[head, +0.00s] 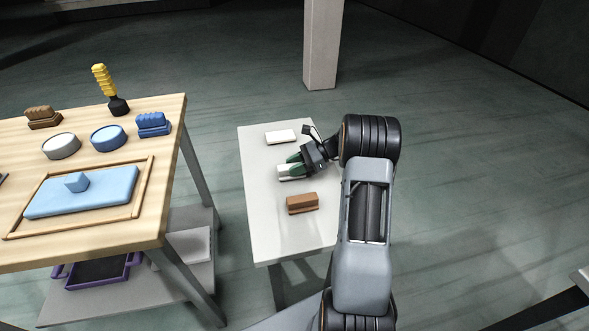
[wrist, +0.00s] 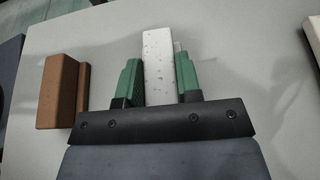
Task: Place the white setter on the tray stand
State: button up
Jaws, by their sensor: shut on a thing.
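The white setter (wrist: 159,66) is a pale, speckled block between the two green fingers of my gripper (wrist: 160,84) in the wrist view. In the head view, my gripper (head: 293,165) is over the light grey table, shut on the white setter (head: 288,173). The setter is at or just above the tabletop; I cannot tell whether it touches. The light grey table (head: 262,222) may be the tray stand, but I cannot tell which piece bears that name.
A brown stepped block (head: 302,203) lies nearer on the grey table, and a flat white block (head: 280,136) lies farther back. The wooden table (head: 150,232) at left holds a blue slab (head: 85,195) in a frame, round tins and brushes. A purple tray (head: 75,283) sits below.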

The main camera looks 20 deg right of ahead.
jog(key=shift+f, duration=0.1)
jog(key=o, duration=1)
jog(key=shift+f, duration=0.1)
